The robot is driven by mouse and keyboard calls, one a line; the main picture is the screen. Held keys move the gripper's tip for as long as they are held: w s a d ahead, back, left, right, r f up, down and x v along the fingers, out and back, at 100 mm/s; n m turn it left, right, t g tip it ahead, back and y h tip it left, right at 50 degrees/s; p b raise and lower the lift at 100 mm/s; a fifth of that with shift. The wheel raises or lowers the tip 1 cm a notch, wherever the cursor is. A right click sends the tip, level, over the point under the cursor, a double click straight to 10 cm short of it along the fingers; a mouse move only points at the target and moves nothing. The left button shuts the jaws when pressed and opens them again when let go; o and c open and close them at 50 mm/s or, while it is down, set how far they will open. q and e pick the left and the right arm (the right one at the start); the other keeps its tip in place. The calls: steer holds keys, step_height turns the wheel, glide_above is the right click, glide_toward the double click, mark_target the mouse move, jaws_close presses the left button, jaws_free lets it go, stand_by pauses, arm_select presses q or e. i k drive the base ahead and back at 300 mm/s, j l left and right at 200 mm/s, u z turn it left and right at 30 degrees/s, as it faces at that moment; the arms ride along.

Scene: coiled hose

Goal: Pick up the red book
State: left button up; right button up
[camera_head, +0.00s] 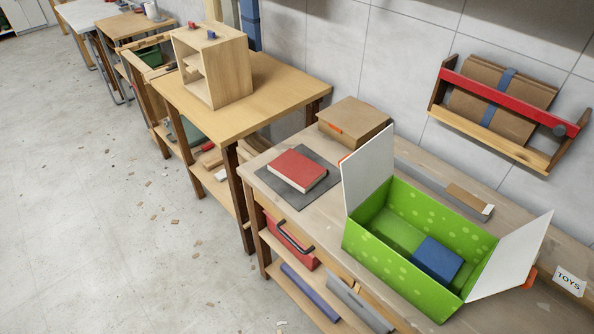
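The red book (297,170) lies flat, cover up, on a dark grey mat (268,182) on the workbench (335,240) in the head view. Nothing covers it, and its pale page edges show on the near side. Neither of my grippers is in view.
An open green box (390,262) with white flaps and a blue block (436,259) inside stands right of the book. A cardboard box (352,122) sits behind the book. A higher wooden table (255,95) is at the left. The floor (90,230) before the tables is mostly clear.

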mark_target(299, 172)
steer(key=z, duration=0.75)
steer(key=i+j+z, duration=0.1)
steer(key=j+z, duration=1.1)
steer(key=j, duration=0.15)
steer(key=j+z, duration=0.1)
steer(key=j, duration=0.75)
steer(key=k+j, duration=0.15)
steer(key=j, duration=0.65)
steer(key=z, duration=0.05)
